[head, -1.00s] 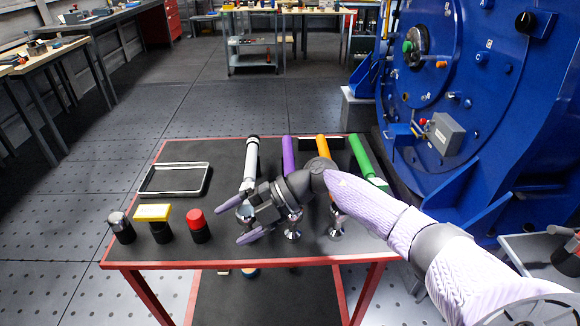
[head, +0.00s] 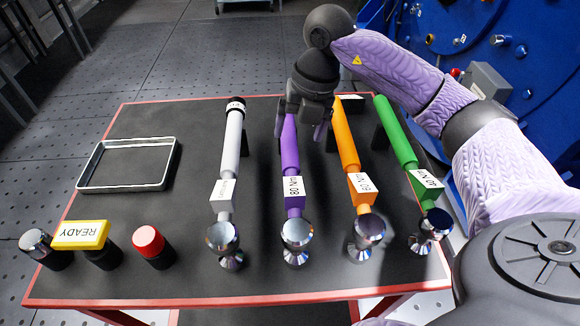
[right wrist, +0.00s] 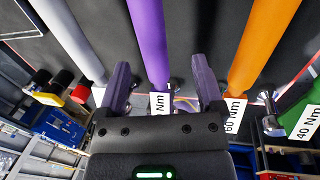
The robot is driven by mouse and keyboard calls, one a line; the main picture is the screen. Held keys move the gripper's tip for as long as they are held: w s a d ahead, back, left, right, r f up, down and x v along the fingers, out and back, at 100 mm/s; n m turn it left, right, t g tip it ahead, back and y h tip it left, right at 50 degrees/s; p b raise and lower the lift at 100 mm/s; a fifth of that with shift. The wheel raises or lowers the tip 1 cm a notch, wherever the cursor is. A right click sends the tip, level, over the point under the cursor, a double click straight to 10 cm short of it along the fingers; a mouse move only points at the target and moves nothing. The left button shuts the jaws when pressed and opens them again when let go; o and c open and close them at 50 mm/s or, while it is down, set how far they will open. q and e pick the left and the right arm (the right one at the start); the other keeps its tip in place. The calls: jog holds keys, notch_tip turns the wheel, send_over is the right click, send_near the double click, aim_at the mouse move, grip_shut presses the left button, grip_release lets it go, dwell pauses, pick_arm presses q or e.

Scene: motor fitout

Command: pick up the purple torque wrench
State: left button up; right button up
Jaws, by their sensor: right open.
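The purple torque wrench (head: 290,165) lies on the dark red-edged table, second from the left in a row of wrenches, with a white 80 Nm label and a shiny round head toward me. My right gripper (head: 306,122) is over the far end of its handle, pointing down. In the right wrist view the purple handle (right wrist: 149,45) runs between the two open fingers of my right gripper (right wrist: 165,88), with a gap to each finger. The gripper hides the far tip of the handle in the head view. My left gripper is not in view.
A white wrench (head: 230,160) lies left of the purple one; an orange wrench (head: 346,150) and a green wrench (head: 397,135) lie to its right. An empty tray (head: 165,180), a yellow READY block (head: 80,235) and a red-capped cylinder (head: 150,245) are at the left.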

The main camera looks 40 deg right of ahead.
aim_at(291, 142)
jog(key=f, duration=0.1)
jog(key=w+f+b, duration=0.1)
jog(key=f, duration=0.1)
jog(key=a+f+b, duration=0.1)
jog(key=f, duration=0.1)
jog(key=shift+w+a, duration=0.1)
jog(key=shift+w, duration=0.05)
jog(key=shift+f, duration=0.15)
jog(key=shift+c, duration=0.4)
jog(key=c, duration=0.5)
grip_shut()
